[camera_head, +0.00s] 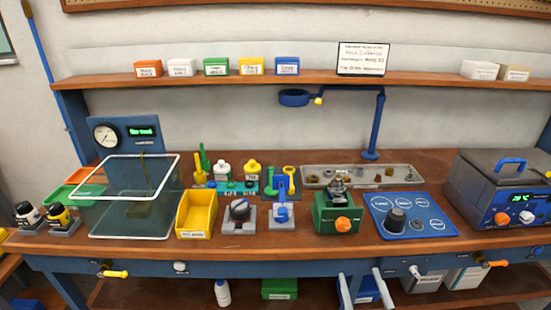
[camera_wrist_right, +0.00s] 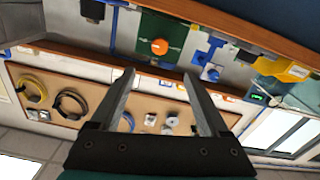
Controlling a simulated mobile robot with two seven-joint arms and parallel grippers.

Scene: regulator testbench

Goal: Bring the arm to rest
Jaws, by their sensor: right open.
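My right gripper (camera_head: 361,277) shows at the bottom of the head view, in front of the bench's front edge. Its two pale fingers stand apart, pointing up, with nothing between them. In the right wrist view the same gripper (camera_wrist_right: 159,73) is open and empty, its dark fingers spread wide. That view is turned over, with the bench along the top and a pegboard beyond the fingers. My left gripper is not in view.
The wooden bench (camera_head: 270,246) carries a green vise (camera_head: 325,213), a blue dial panel (camera_head: 411,216), a yellow bin (camera_head: 197,213), a glass tank (camera_head: 131,208) and a grey bath (camera_head: 500,185). A low shelf under it holds bins and a white bottle (camera_head: 222,292).

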